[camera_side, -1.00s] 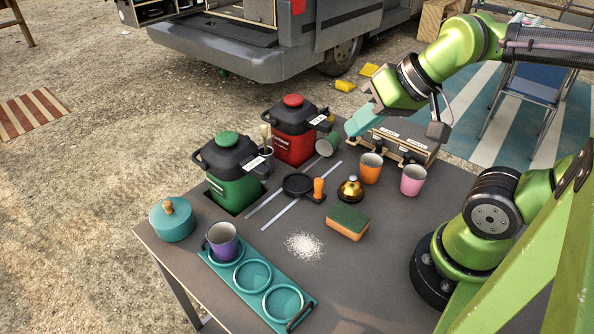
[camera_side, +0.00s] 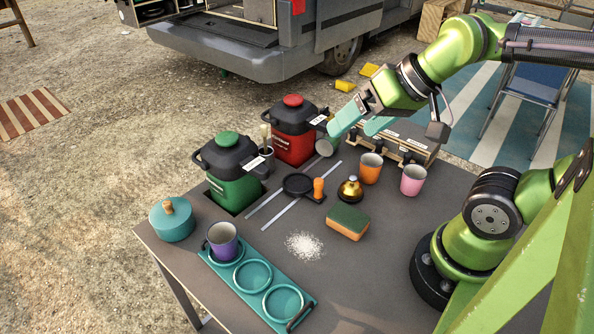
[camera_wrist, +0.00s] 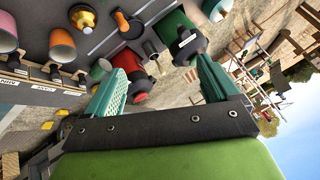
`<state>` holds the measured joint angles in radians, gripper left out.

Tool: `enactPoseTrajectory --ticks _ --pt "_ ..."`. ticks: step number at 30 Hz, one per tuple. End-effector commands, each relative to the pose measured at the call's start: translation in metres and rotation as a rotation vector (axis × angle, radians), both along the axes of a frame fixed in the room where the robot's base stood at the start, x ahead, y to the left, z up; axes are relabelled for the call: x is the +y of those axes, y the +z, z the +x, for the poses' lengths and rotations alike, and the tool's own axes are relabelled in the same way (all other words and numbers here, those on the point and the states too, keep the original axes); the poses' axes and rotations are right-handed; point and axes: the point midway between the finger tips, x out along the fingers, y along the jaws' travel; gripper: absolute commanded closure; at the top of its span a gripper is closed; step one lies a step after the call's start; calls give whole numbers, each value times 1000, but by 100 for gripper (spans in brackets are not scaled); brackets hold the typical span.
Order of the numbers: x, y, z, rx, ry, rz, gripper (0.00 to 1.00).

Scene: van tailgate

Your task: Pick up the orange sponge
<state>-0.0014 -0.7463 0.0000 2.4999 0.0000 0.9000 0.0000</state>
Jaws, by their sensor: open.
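The orange sponge (camera_side: 346,227) with a green top lies flat on the table near its middle in the side view. It stands between the white granule pile and the pink cup. My gripper (camera_side: 352,130) is open and empty, raised above the back of the table near the red canister, well apart from the sponge. Both teal fingers of the gripper (camera_wrist: 160,88) also show in the wrist view, spread apart with nothing between them. I cannot make out the sponge in the wrist view.
A brass bell (camera_side: 350,190), an orange cup (camera_side: 371,168) and a pink cup (camera_side: 413,180) stand behind the sponge. White granules (camera_side: 304,245) lie to its left. A teal rack (camera_side: 250,262) holds a purple cup (camera_side: 222,241). Canisters, green (camera_side: 232,180) and red (camera_side: 294,135), stand further back.

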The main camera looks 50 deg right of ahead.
Motion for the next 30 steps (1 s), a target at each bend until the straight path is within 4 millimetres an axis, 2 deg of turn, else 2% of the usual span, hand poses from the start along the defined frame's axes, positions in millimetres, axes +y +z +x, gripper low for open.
enactPoseTrajectory --ticks 5,12,18,21,23,26,30 --pt "3 -19 12 115 28 -20 12" --pt "1 -58 27 463 201 -160 12" --pt "-7 -72 30 692 347 -257 12" --pt "-11 -67 26 722 382 -276 12" --pt "-11 -70 23 734 394 -276 12" --pt "-10 -85 19 738 400 -274 12" --pt "-11 -115 15 739 399 -274 12"
